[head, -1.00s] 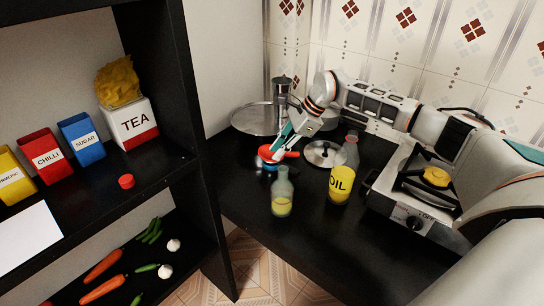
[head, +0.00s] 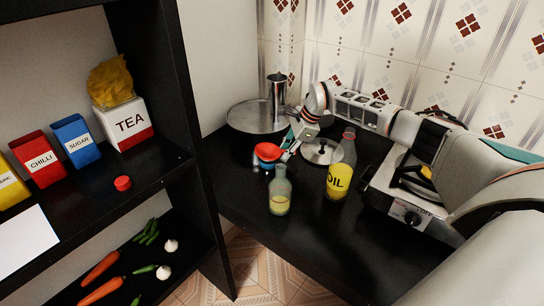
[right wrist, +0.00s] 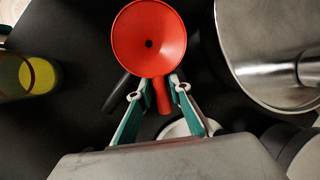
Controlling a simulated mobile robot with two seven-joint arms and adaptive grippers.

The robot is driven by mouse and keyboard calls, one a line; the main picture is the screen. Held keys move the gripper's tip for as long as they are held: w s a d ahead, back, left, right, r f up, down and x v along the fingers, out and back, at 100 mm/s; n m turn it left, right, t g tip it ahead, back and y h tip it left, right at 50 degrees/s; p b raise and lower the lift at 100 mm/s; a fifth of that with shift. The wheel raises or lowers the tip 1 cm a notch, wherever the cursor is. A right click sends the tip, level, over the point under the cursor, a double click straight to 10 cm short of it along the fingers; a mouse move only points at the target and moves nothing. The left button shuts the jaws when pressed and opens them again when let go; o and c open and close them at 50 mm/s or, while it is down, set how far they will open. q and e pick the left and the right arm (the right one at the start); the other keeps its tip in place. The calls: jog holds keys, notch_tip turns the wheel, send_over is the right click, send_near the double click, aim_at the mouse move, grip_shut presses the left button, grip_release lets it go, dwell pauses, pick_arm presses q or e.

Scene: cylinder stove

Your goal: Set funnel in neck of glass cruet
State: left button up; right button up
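The red funnel (head: 268,152) is above the dark counter, behind the neck of the glass cruet and a little left of it. In the right wrist view the funnel (right wrist: 148,35) shows its open mouth and small dark hole. My right gripper (head: 287,150) is at the funnel's right side. In the wrist view, the gripper (right wrist: 163,86) is shut on the funnel's red handle. The glass cruet (head: 280,193) stands upright with yellow liquid low inside. The funnel is apart from the cruet's neck. My left gripper is not in view.
The bottle marked OIL (head: 339,181) stands right of the cruet. A metal lid (head: 322,152) lies behind it. A round metal tray (head: 250,117) with a tall metal pot (head: 277,92) is at the back. The stove (head: 405,208) is right. The front counter is clear.

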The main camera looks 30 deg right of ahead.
grip_shut()
jog(key=shift+r, duration=0.15)
notch_tip(320, 180, up, 20)
dwell(0.6)
